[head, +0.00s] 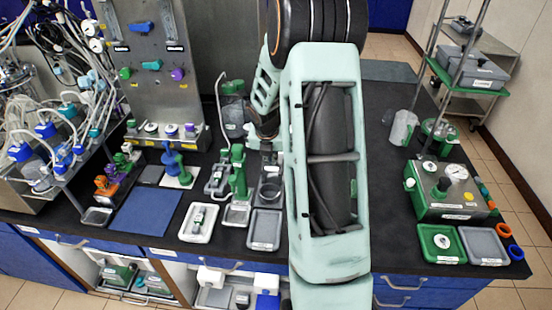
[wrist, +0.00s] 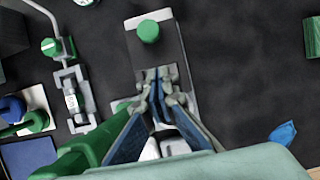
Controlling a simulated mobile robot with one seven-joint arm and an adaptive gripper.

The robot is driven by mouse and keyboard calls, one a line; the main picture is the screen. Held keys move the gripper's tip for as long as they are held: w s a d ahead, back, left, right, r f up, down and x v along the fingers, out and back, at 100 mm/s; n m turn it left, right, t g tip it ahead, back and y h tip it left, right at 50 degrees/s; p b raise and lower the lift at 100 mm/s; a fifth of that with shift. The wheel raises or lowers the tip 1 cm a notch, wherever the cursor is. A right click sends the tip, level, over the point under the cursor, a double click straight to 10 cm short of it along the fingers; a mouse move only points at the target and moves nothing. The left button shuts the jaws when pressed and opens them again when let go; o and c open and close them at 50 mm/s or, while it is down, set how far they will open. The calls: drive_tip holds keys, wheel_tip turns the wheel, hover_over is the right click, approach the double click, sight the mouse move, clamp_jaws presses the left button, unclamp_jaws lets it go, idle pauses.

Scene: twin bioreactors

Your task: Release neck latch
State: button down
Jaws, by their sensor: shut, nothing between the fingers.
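My gripper (wrist: 156,88) is shut and empty in the wrist view; its blue-padded fingers come together at the tips. The tips are over the near end of a grey block-like fixture (wrist: 168,52) with a round green knob (wrist: 148,31) at its far end. I cannot tell whether the tips touch it. No part is clearly recognisable as the neck latch; the fingers hide what lies under them.
A grey clamp-like fitting (wrist: 73,98) with a tube and green knob stands left of my gripper. A large green part (wrist: 85,150) is close at lower left. A green-based control box (head: 447,190) and trays stand at the right. Dark bench right of my gripper is mostly clear.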

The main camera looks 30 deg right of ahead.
drive_tip(key=v, duration=1)
drive_tip(key=shift+s+a, duration=0.2)
drive_tip(key=shift+s, duration=0.05)
drive_tip(key=shift+w, duration=0.15)
